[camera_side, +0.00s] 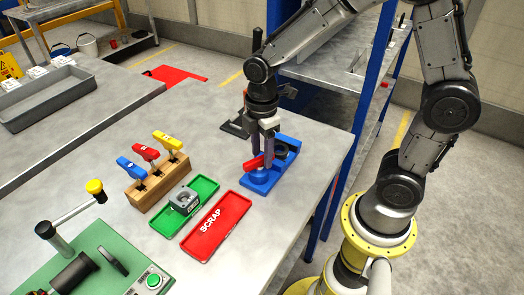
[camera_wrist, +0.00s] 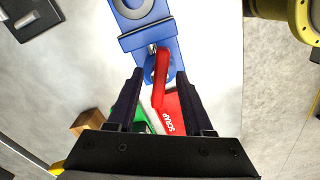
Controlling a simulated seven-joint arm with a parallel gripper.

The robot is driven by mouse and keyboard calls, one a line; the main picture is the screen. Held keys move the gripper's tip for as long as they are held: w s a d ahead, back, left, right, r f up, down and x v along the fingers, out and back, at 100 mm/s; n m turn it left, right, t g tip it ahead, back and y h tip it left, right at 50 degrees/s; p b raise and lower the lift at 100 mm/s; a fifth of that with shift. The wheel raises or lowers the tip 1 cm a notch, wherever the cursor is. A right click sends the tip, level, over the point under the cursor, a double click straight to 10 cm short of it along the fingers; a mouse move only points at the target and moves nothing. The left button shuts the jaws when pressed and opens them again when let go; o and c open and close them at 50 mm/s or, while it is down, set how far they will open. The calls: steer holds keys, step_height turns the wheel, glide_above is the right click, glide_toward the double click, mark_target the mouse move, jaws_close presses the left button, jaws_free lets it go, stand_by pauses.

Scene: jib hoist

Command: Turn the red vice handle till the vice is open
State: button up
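The blue vice (camera_side: 262,180) stands on the bench near its right edge. It also shows at the top of the wrist view (camera_wrist: 150,42). Its red handle (camera_side: 254,162) sticks out at the front. In the wrist view the red handle (camera_wrist: 160,80) runs down between my two dark fingers. My gripper (camera_wrist: 159,75) is open, a finger on each side of the handle with gaps on both sides. In the side view my gripper (camera_side: 261,146) points down over the handle, and partly hides the vice. I cannot tell how far apart the jaws are.
A red SCRAP tray (camera_side: 216,226) and a green tray (camera_side: 165,222) with a grey metal part (camera_side: 184,200) lie left of the vice. A wooden block (camera_side: 158,182) holds blue, red and yellow-handled tools. A dark grey object (camera_side: 236,127) stands behind my gripper.

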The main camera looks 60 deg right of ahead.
mark_target(262, 156)
step_height(262, 156, up, 14)
stand_by(0.6)
steer(key=shift+f, duration=0.1)
steer(key=s+d+r+m+t, duration=0.2)
steer(key=s+r+t, duration=0.15)
steer(key=s, duration=0.35)
steer(key=s+f+m+t, duration=0.2)
steer(key=s+m, duration=0.4)
steer(key=m, duration=0.5)
steer(key=shift+s+f, duration=0.4)
steer(key=shift+f, duration=0.5)
